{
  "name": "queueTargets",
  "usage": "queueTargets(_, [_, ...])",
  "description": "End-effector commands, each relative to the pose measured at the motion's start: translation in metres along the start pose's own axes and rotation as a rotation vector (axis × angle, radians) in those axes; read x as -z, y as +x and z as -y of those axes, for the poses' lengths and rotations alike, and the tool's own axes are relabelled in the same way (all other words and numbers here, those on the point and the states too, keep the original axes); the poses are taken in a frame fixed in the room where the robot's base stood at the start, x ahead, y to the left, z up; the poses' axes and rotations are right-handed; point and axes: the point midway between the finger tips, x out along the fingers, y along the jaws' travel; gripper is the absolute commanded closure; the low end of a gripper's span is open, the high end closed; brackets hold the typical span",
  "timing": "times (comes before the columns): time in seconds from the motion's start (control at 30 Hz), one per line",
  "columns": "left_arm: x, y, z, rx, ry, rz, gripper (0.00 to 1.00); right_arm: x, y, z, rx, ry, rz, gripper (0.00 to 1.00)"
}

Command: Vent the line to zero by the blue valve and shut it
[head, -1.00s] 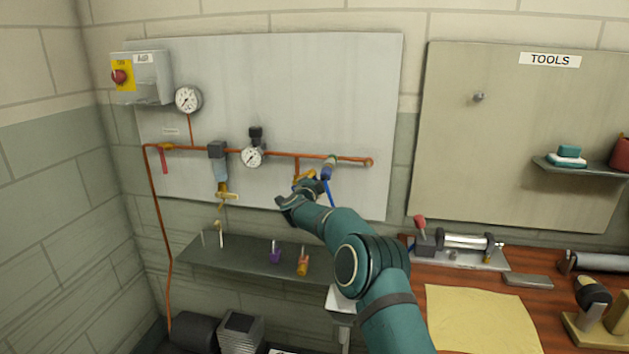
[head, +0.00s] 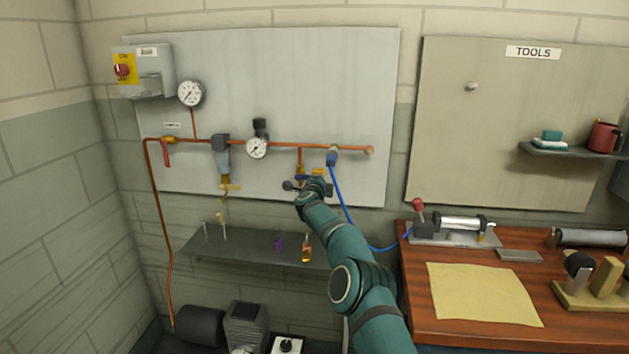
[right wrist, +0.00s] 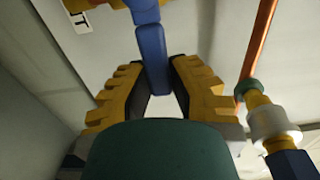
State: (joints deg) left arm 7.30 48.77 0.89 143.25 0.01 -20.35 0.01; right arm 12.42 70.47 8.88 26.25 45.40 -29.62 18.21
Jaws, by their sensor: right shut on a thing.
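The blue valve sits on a short drop below the copper line, and its blue handle (head: 317,171) shows just above my right gripper (head: 308,183) in the head view. In the right wrist view the blue handle (right wrist: 152,50) runs down between the two yellow-ribbed fingers of my right gripper (right wrist: 155,85), which are shut on it. The regulator gauge (head: 257,148) and the upper gauge (head: 190,93) have white dials; their needles are too small to read surely. My left gripper is in neither view.
A blue hose (head: 342,195) hangs from a coupling (head: 332,156) just right of the valve, down to the bench (head: 460,310). A filter bowl (head: 222,162) and a red-handled valve (head: 166,153) are further left. A dark shelf (head: 260,248) with small items lies below.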

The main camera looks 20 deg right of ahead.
Motion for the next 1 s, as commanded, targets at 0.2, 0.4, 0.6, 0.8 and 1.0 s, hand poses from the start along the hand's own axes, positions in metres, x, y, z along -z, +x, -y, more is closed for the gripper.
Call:
queueTargets(0.2, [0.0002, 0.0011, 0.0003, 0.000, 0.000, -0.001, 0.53, 0.0023, 0.0018, -0.0012, 0.000, 0.019, 0.001, 1.00])
queueTargets(0.4, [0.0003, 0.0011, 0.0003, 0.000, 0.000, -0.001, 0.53, 0.0020, 0.0018, -0.0015, -0.001, 0.020, 0.001, 1.00])
queueTargets(0.6, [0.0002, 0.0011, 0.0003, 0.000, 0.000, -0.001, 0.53, 0.0017, 0.0017, -0.0018, -0.001, 0.020, 0.002, 0.62])
queueTargets(0.8, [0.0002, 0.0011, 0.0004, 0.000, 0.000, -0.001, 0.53, 0.0018, 0.0017, -0.0016, -0.001, 0.019, 0.001, 0.50])
queueTargets(1.0, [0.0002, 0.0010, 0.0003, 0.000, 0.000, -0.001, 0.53, 0.0013, 0.0012, -0.0010, 0.000, 0.018, 0.002, 0.50])
